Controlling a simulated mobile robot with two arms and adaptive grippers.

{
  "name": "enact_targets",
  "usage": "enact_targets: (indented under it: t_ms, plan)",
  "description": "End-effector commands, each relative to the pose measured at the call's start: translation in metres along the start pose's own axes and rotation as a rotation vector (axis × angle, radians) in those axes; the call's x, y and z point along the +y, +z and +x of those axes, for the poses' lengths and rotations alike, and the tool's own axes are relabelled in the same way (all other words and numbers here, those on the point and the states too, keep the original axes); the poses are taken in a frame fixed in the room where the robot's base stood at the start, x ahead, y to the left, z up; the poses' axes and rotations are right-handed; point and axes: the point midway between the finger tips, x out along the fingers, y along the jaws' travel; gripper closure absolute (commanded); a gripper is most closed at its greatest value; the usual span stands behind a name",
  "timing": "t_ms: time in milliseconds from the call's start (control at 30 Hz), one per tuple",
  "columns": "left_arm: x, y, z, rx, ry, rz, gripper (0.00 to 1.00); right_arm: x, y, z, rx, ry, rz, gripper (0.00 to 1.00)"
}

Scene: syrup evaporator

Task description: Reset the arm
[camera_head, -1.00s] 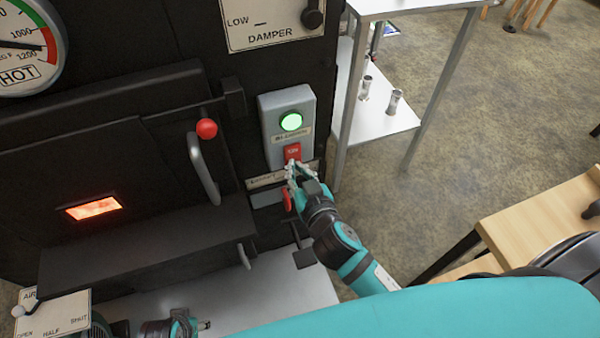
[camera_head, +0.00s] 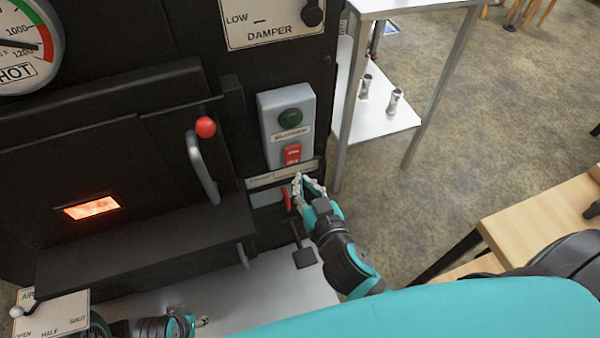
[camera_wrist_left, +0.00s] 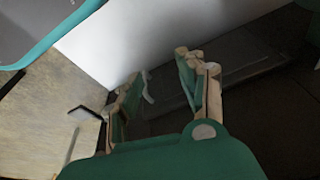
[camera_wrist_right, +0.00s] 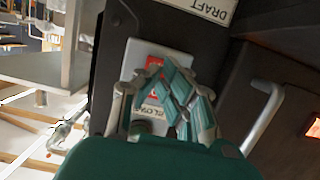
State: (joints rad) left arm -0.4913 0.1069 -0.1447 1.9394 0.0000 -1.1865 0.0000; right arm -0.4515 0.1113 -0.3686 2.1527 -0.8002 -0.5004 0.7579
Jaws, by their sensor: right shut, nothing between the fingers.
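My right gripper (camera_head: 311,184) is shut and empty, just below and right of the grey control box (camera_head: 272,130) on the dark evaporator front. In the right wrist view its fingers (camera_wrist_right: 165,85) come together in front of the box and partly hide the red switch (camera_wrist_right: 153,64). In the head view the red switch (camera_head: 292,154) is clear of the fingers, and the green lamp (camera_head: 290,118) above it is dark. My left gripper (camera_head: 203,321) is low at the bottom edge. In the left wrist view its fingers (camera_wrist_left: 165,90) stand apart with nothing between them.
A red lever (camera_head: 286,199) is close left of my right gripper. A white shelf stand (camera_head: 375,125) and a wooden table (camera_head: 540,220) are at the right, with open floor between.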

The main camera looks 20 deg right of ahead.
Motion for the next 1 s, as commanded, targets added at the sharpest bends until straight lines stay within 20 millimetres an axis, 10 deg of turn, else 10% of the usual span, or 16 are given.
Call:
enact_targets:
  t_ms: [767, 1000]
  plan:
    - [-0.001, -0.002, -0.016, 0.003, -0.002, -0.002, 0.60, 0.000, 0.006, -0.019, -0.004, 0.001, -0.001, 1.00]
    - [-0.001, -0.002, -0.016, 0.004, -0.002, -0.002, 0.60, 0.035, 0.076, -0.018, -0.267, 0.086, -0.040, 1.00]
